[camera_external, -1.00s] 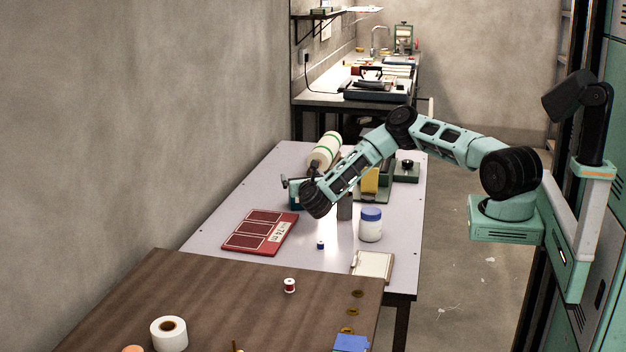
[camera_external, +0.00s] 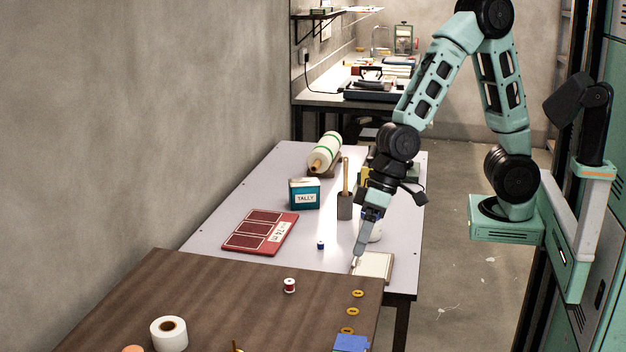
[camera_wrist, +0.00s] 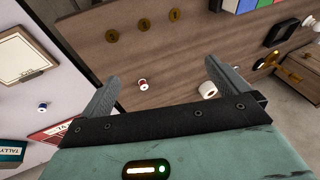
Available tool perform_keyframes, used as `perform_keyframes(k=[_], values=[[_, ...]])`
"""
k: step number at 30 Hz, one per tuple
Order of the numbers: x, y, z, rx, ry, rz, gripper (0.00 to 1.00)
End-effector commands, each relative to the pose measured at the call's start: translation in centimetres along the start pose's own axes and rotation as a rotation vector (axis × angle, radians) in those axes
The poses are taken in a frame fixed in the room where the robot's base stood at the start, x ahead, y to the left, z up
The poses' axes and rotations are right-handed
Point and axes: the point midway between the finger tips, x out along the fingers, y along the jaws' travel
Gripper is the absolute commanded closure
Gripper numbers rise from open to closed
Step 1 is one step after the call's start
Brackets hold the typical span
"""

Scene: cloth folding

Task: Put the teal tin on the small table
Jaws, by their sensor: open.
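The teal tin (camera_external: 305,198), a box shape with a white top and a "TALLY" label, stands upright on the pale table (camera_external: 215,220). Its edge also shows at the lower left of the wrist view (camera_wrist: 9,156). My gripper (camera_external: 357,262) points down over the clipboard near the pale table's front right, well apart from the tin. In the wrist view my gripper (camera_wrist: 162,70) is open, with nothing between its fingers. A brown wooden table (camera_external: 230,300) adjoins the pale one in front; I cannot tell which is the small table.
Near the tin are a red board (camera_external: 261,232), a grey holder with a wooden handle (camera_external: 345,205) and a cream roll (camera_external: 325,150). A clipboard (camera_external: 376,265) lies below my gripper. The brown table holds a red spool (camera_external: 290,285), a white roll (camera_external: 169,333) and a blue block (camera_external: 351,343).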

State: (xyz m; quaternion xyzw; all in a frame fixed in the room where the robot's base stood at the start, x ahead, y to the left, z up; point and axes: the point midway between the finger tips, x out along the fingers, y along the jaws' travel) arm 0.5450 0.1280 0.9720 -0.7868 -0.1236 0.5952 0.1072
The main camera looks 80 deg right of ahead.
Motion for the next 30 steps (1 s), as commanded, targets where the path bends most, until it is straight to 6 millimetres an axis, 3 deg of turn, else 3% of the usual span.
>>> perform_keyframes(k=[1,3,6,9,13,21,30], values=[[-1.7,0.3,3.3,-0.142,-0.061,0.045,0.0],[-3.6,1.4,7.2,-0.308,-0.151,0.097,0.0],[-5.8,3.0,11.2,-0.482,-0.256,0.145,0.0],[-7.1,4.1,13.4,-0.583,-0.321,0.169,0.0],[-7.7,4.7,14.4,-0.629,-0.354,0.178,0.0],[-7.8,4.6,14.3,-0.628,-0.355,0.178,0.0],[-11.0,3.5,13.3,-0.629,-0.354,0.177,0.0]])
